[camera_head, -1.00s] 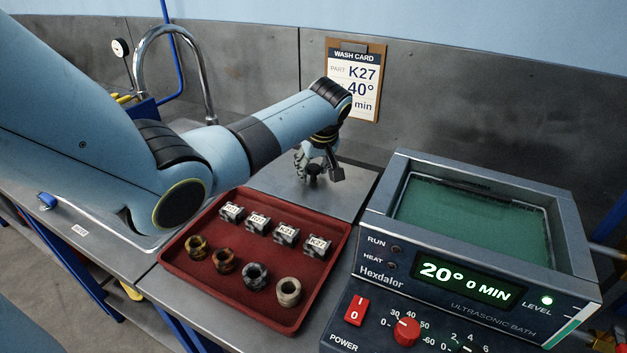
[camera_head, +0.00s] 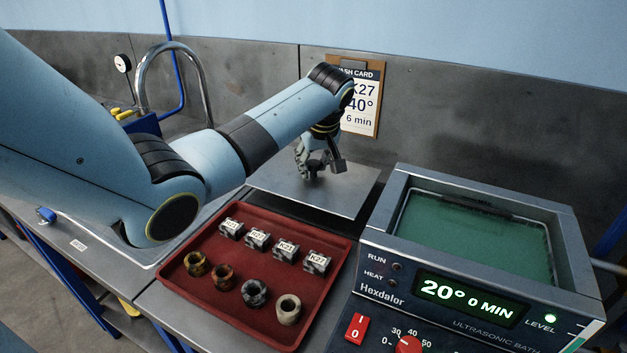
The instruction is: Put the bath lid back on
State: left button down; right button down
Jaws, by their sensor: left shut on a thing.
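The bath lid (camera_head: 348,194) is a flat grey metal plate left of the bath, behind the red tray. My left gripper (camera_head: 316,168) is shut at the middle of its top, on its knob, which the fingers mostly hide. The lid looks level and a little above the bench. The ultrasonic bath (camera_head: 388,210) stands at the right with its top open, showing green liquid inside. Its display reads 20° and 0 MIN. My right gripper is not in view.
A red tray (camera_head: 272,312) with several labelled blocks and rings lies in front of the lid. A wash card (camera_head: 362,95) hangs on the back wall. A sink tap (camera_head: 172,52) stands at the back left. The bath's raised rim lies close to the lid's right side.

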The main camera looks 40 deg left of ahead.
aim_at(314, 162)
pick_arm(q)
notch_tip(314, 162, up, 4)
jog(key=shift+r, duration=0.5)
jog(key=shift+r+p, duration=1.65)
jog(key=shift+p, duration=0.6)
jog(key=shift+f, duration=0.1)
